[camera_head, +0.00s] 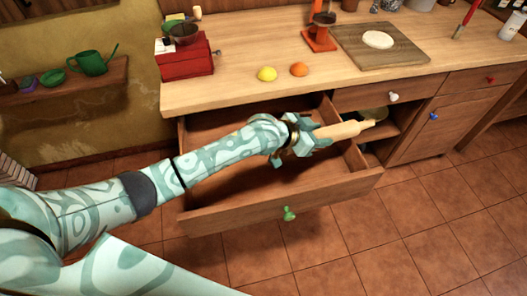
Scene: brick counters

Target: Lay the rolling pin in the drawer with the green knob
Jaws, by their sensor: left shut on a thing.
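The open wooden drawer (232,214) with the green knob (289,213) is pulled out below the counter. My left arm reaches over it from the left. My left gripper (314,136) is shut on the pale wooden rolling pin (343,130). The pin points to the right, over the drawer's right side, with its far handle beyond that side. The gripper hides the near end of the pin and part of the drawer's inside. The visible part of the drawer floor looks empty. My right gripper is not in view.
The counter (226,85) above holds a red box (187,60), a lemon (267,74), an orange (299,69) and a cutting board (358,55). Right of the open drawer is an open shelf space under a drawer with a white knob (393,97).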

